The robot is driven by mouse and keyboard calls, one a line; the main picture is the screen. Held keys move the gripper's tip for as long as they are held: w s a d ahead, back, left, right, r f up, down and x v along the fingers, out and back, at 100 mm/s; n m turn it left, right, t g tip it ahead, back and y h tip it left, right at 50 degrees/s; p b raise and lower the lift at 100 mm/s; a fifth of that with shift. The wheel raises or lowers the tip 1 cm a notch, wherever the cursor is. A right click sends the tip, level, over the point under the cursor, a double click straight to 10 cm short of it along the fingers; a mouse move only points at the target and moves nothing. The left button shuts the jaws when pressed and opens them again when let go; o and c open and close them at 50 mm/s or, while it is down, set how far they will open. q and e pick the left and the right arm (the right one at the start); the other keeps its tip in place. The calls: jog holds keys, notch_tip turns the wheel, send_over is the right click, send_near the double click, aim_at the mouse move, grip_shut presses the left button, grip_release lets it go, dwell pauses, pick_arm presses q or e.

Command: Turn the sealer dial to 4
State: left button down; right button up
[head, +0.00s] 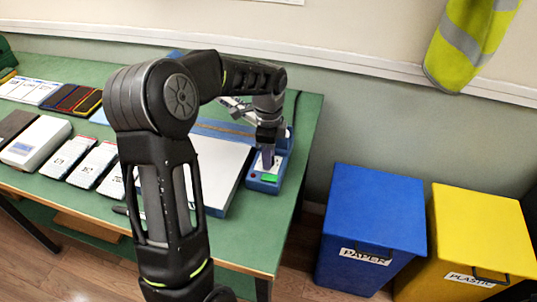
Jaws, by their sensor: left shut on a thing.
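The blue sealer (262,186) stands at the right end of the green table, with a red spot and a green patch on its front end. My left gripper (268,159) points down onto the top of the sealer, just behind the green patch. It is shut at the place of the dial; the dial itself and its numbers are hidden by the fingers or too small to read. My right gripper is not in view.
A large white slab (219,165) lies left of the sealer. Blue paper bin (372,215) and yellow plastic bin (476,235) stand right of the table.

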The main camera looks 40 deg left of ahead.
pick_arm(q)
jog(key=m, duration=0.4)
dwell(0.4)
jog(key=c, duration=1)
grip_release()
jog(key=shift+c, duration=0.2)
jog(key=shift+r, duration=0.15)
notch_tip(320, 180, up, 8)
jog(key=shift+f+b, duration=0.2)
jog(key=shift+b, duration=0.15)
jog(key=shift+f, duration=0.1)
